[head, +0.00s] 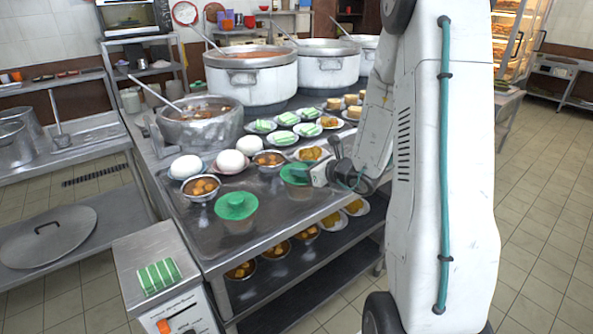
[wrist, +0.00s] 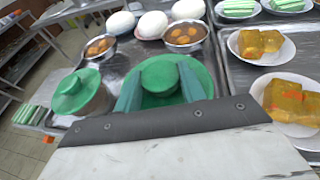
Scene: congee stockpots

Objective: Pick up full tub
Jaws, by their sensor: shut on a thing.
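Two tubs with round green lids stand near the front of the metal counter. One tub (head: 237,206) is at the front left, apart from my gripper; it also shows at the left of the wrist view (wrist: 76,92). The other tub (head: 296,178) is to its right, and my gripper (head: 308,173) reaches it from the right. In the wrist view, my gripper's green fingers (wrist: 159,80) are shut on either side of the raised knob of this tub's lid (wrist: 203,77). The tub's body is hidden there below the lid. I cannot tell whether its base touches the tray.
Bowls of brown food (head: 201,187) and white domed items (head: 232,161) stand close behind the tubs. Plates of yellow blocks (wrist: 262,45) lie close on the right in the wrist view. Large pots (head: 250,80) stand farther back.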

